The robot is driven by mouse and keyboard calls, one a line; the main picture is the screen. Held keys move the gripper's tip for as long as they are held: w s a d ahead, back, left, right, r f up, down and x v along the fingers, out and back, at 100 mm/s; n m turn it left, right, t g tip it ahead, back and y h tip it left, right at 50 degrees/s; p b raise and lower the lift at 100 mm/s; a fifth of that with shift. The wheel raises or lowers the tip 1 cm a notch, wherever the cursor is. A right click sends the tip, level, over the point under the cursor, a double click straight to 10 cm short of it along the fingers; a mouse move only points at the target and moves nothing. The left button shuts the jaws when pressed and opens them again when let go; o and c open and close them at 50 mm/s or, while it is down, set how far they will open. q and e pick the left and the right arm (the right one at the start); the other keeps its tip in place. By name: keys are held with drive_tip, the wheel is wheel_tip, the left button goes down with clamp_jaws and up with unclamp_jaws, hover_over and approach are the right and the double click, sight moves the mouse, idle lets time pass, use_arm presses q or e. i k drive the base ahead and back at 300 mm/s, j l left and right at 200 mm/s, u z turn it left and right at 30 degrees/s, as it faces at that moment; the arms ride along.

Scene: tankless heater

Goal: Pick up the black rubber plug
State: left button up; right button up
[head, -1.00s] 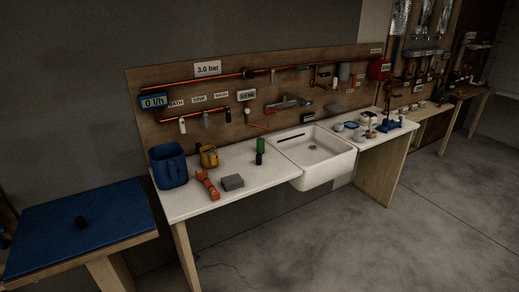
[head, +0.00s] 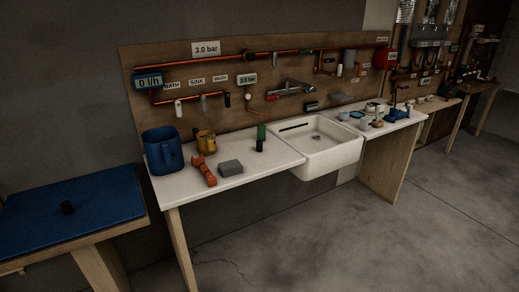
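Another small black piece (head: 259,145) stands on the white worktop in front of a green block (head: 261,131). Neither of my grippers shows in the head view.
The white worktop (head: 270,163) carries a blue jug (head: 163,155), a yellow container (head: 206,144), an orange-red tool (head: 204,171) and a grey block (head: 231,168). A white sink (head: 328,158) is set in it. The concrete floor (head: 320,240) in front is clear.

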sight(258, 142)
drive_tip(key=i+u, duration=0.1)
drive_tip(key=u, duration=0.45)
drive_tip(key=i+l+u, duration=0.35)
drive_tip(key=l, duration=0.25)
drive_tip(key=i+l+u, duration=0.15)
drive_tip(key=l, duration=0.15)
drive_tip(key=i+l+u, duration=0.15)
drive_tip(key=l, duration=0.2)
drive_tip(key=i+l+u, duration=0.15)
drive_tip(key=l, duration=0.2)
drive_tip(key=l+u, duration=0.2)
drive_tip(key=l, duration=0.15)
